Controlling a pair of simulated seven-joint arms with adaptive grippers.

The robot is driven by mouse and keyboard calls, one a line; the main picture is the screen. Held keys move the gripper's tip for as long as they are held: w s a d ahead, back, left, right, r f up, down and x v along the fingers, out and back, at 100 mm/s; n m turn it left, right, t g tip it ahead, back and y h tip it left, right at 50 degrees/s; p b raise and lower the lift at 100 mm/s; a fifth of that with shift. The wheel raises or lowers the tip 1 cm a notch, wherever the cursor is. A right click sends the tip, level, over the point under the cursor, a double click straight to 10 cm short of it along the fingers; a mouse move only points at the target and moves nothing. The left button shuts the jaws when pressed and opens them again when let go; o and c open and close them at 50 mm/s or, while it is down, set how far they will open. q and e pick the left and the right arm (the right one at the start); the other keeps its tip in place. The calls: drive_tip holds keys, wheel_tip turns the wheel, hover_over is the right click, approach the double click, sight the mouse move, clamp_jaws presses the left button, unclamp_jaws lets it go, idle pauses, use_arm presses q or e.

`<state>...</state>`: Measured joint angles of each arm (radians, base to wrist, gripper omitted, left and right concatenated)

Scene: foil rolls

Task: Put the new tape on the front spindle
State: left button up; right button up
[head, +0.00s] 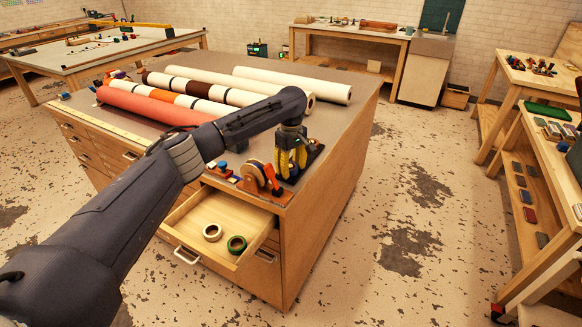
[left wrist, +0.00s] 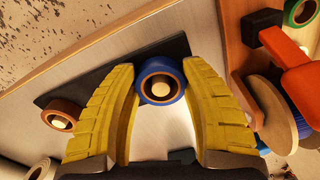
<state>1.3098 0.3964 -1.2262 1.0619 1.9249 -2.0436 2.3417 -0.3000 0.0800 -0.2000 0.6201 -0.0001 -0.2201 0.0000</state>
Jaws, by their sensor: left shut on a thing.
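My left gripper (head: 291,163) points down at the front right corner of the cabinet top. In the left wrist view its yellow fingers (left wrist: 160,72) are shut on a blue tape roll (left wrist: 145,94). A pale round end, like a spindle's, shows in the roll's hole; whether the roll is fully seated I cannot tell. A dark stand plate (left wrist: 176,50) lies beneath. A brown tape roll (left wrist: 72,108) with a similar pale centre is beside the left finger, apart from it. The open drawer (head: 207,208) holds a tan roll (head: 212,238) and a green roll (head: 237,250). My right gripper is out of view.
An orange tape dispenser (head: 271,178) stands close beside my left gripper; it also shows in the left wrist view (left wrist: 292,80). Long material rolls (head: 225,80) lie behind on the cabinet top. Floor right of the cabinet is clear. Benches line the right side.

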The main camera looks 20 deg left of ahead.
use_arm(q)
drive_tip(key=shift+f, duration=0.1)
drive_tip(key=o, duration=1.2)
drive_tip(key=shift+r, duration=5)
